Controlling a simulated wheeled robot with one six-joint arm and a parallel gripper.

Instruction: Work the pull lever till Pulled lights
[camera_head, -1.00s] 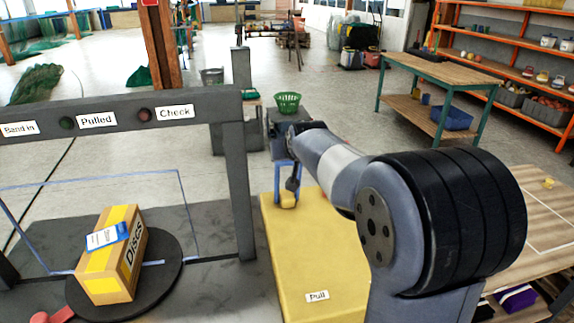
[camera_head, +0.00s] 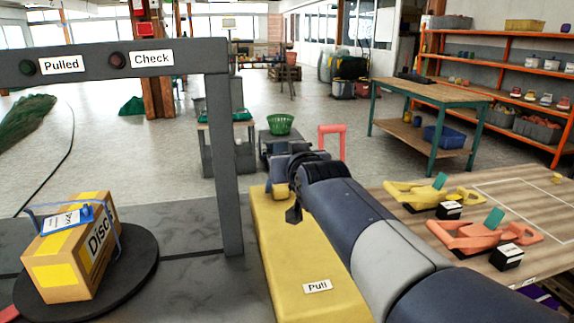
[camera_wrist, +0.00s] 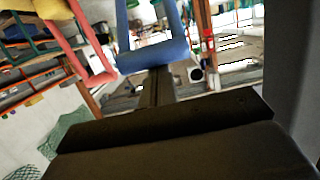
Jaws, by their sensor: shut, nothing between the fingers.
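The yellow console (camera_head: 290,245) bears a Pull label (camera_head: 317,286). A blue U-shaped handle (camera_wrist: 152,58) shows just beyond my shut fingers in the wrist view; I cannot tell if they touch. A pink handle (camera_head: 332,130) stands behind my arm and also shows at the left of the wrist view (camera_wrist: 80,45). My gripper (camera_head: 293,213) is over the console, empty, partly hidden by my arm. The Pulled lamp (camera_head: 28,67) looks dark green and unlit. The Discs box (camera_head: 75,245) sits on a black turntable (camera_head: 135,265) with a blue band around it.
The grey arch (camera_head: 228,150) stands left of the console, with a dark red Check lamp (camera_head: 117,60). At right, a wooden table (camera_head: 520,210) carries yellow and orange tools. A green basket (camera_head: 280,124) stands beyond my arm. The floor at the back is largely open.

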